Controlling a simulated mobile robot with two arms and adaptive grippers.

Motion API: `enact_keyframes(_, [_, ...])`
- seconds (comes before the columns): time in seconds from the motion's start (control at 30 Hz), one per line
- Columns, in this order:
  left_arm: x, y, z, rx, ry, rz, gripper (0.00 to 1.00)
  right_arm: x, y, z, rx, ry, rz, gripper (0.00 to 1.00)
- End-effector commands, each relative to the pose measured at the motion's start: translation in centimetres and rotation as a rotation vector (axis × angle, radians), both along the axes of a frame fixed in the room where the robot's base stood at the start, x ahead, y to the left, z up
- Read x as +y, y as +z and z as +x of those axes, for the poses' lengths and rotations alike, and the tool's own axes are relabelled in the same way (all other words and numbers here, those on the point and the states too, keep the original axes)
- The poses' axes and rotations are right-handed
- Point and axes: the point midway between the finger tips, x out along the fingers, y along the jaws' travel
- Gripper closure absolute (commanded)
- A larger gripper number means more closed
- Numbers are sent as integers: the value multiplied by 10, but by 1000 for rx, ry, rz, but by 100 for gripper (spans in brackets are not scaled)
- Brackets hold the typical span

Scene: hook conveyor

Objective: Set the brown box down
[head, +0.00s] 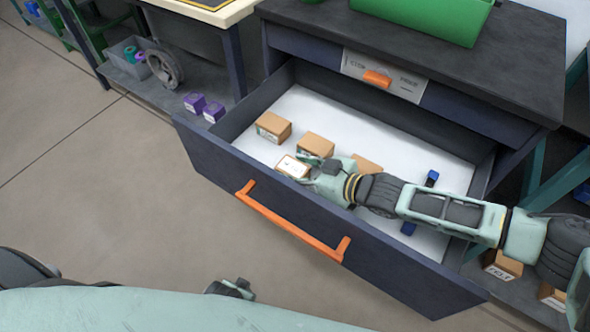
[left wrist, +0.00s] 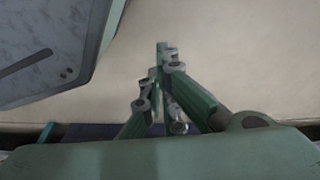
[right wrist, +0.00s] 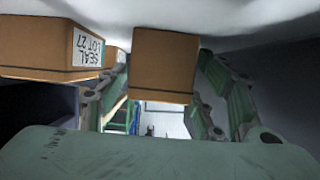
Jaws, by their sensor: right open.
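A brown box (head: 292,168) with a white label on top sits on the white floor of the open drawer, near its front wall. My right gripper (head: 308,170) reaches into the drawer at this box. In the right wrist view the brown box (right wrist: 163,65) lies between the two fingers, which are spread, with gaps visible beside it. My left gripper (left wrist: 166,58) has its fingers drawn together with nothing between them; part of it shows at the bottom of the head view (head: 230,289).
Other brown boxes (head: 273,127) (head: 315,145) (head: 366,164) stand close by in the drawer. The drawer front (head: 220,165) has an orange handle (head: 290,222). Blue items (head: 432,178) lie at the right. Purple boxes (head: 195,103) sit on a low shelf outside. A green bin (head: 425,15) stands on top.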

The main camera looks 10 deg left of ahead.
Motion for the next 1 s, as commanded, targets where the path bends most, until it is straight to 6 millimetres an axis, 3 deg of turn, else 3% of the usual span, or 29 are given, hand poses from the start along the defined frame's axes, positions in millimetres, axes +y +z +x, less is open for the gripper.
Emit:
enact_keyframes(0.27, [0, 1, 0, -4, 0, -1, 100, 0, 3, 0, 0, 0, 0, 39])
enact_keyframes(0.7, [5, -34, -35, 29, -6, 3, 100, -75, 36, -26, -1, -1, -2, 39])
enact_keyframes(1.0, [7, -44, -48, 36, -8, 4, 100, -103, 48, -37, -1, 0, 0, 39])
